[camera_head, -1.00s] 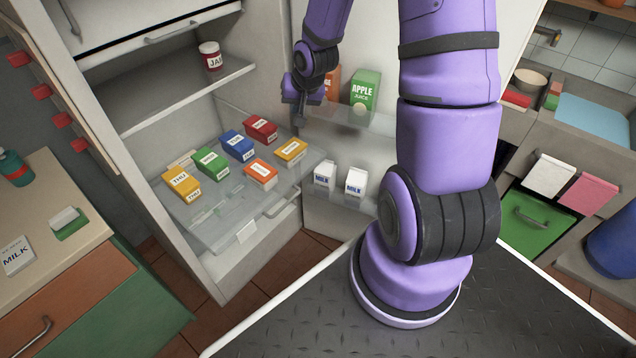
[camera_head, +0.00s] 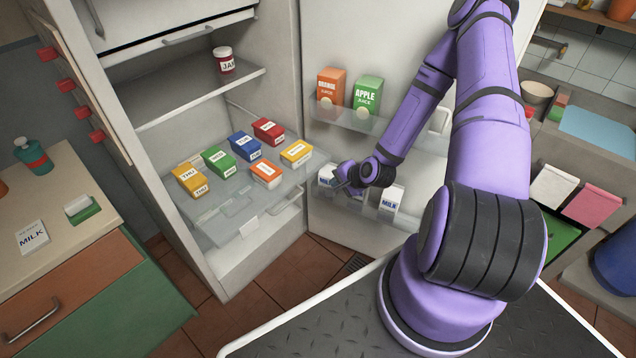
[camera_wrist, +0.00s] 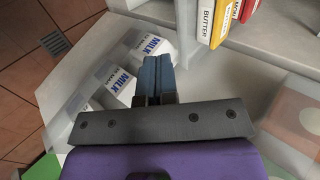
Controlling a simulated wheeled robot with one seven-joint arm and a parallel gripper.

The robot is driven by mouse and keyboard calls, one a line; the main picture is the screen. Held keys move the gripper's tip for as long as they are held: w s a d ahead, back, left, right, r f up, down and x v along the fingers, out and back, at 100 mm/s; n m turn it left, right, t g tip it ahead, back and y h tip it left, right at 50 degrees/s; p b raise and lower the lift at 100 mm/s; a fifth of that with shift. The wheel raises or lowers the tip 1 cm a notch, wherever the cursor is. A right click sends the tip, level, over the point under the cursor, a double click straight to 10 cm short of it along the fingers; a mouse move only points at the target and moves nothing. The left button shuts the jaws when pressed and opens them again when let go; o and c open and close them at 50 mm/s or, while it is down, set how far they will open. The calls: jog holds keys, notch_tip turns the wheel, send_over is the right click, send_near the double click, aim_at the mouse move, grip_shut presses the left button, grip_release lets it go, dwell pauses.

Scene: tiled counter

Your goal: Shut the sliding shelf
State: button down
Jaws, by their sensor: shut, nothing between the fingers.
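The sliding shelf (camera_head: 222,212) is a clear glass tray inside the open fridge, extending forward past the fixed shelf above it. Several small coloured boxes stand on it, and a handle (camera_head: 284,204) shows on its front edge. My gripper (camera_head: 338,181) is shut and empty, to the right of the shelf's front right corner, beside the milk cartons (camera_head: 327,177) in the door. Contact with the shelf cannot be told.
The open fridge door (camera_head: 370,235) stands on the right, with juice cartons (camera_head: 367,95) on its upper rack. A fixed shelf with a jam jar (camera_head: 223,61) lies above the sliding shelf. A counter (camera_head: 75,190) stands at the left. Tiled floor is open before the fridge.

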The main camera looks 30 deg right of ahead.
jog(key=w+r+x, duration=0.1)
jog(key=x, duration=1.2)
jog(key=shift+w+a+r, duration=0.2)
jog(key=shift+r, duration=0.1)
jog(key=shift+w, duration=0.1)
